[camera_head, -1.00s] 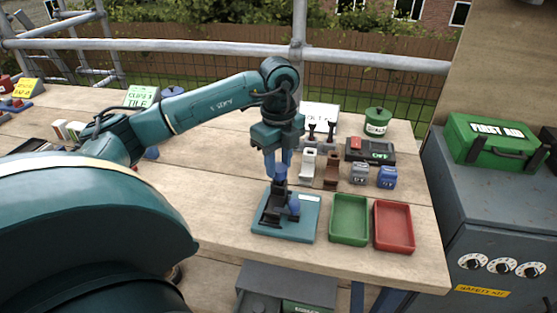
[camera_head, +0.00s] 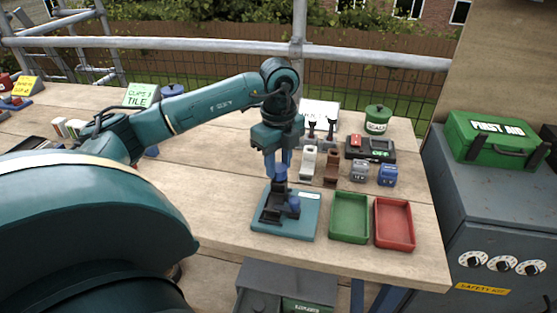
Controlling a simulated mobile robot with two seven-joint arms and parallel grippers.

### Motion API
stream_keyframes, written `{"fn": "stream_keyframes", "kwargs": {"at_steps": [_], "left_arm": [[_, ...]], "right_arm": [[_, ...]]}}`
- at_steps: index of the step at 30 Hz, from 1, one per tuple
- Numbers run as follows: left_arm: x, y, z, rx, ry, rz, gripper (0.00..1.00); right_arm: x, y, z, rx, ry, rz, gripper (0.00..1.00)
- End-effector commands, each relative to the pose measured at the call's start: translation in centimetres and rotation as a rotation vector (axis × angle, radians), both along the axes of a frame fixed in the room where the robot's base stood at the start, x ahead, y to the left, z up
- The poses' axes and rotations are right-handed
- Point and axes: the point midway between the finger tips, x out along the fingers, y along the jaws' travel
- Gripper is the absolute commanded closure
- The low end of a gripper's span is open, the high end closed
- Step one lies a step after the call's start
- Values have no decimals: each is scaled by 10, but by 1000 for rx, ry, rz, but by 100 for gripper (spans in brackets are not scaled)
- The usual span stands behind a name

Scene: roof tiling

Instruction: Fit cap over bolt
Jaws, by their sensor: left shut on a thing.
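My left gripper (camera_head: 279,166) points straight down over the teal base plate (camera_head: 307,222) near the table's front edge. A black fixture (camera_head: 270,210) stands on the plate directly under the cap. A second blue cap-like piece (camera_head: 294,206) sits at the fixture's right side. I cannot tell whether the held cap touches the fixture, and no bolt shows clearly beneath it. My right gripper is not in view.
A green tray (camera_head: 349,239) and a red tray (camera_head: 412,228) lie right of the plate. Behind them stand a grey block (camera_head: 359,171), a blue block (camera_head: 387,175), a white holder (camera_head: 308,162) and a brown holder (camera_head: 332,166). The wooden table is clear left of the plate.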

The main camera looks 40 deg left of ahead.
Motion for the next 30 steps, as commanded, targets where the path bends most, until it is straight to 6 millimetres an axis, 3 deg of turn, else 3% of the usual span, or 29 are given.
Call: {"fn": "stream_keyframes", "kwargs": {"at_steps": [7,8,16,24,30], "left_arm": [[0,0,0,0,0,0,88],[0,0,0,0,0,0,65],[0,0,0,0,0,0,43],[0,0,1,0,0,0,42],[0,0,12,0,0,0,42]], "right_arm": [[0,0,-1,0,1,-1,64],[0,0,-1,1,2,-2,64],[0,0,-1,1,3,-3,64],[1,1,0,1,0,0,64],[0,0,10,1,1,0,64]]}}
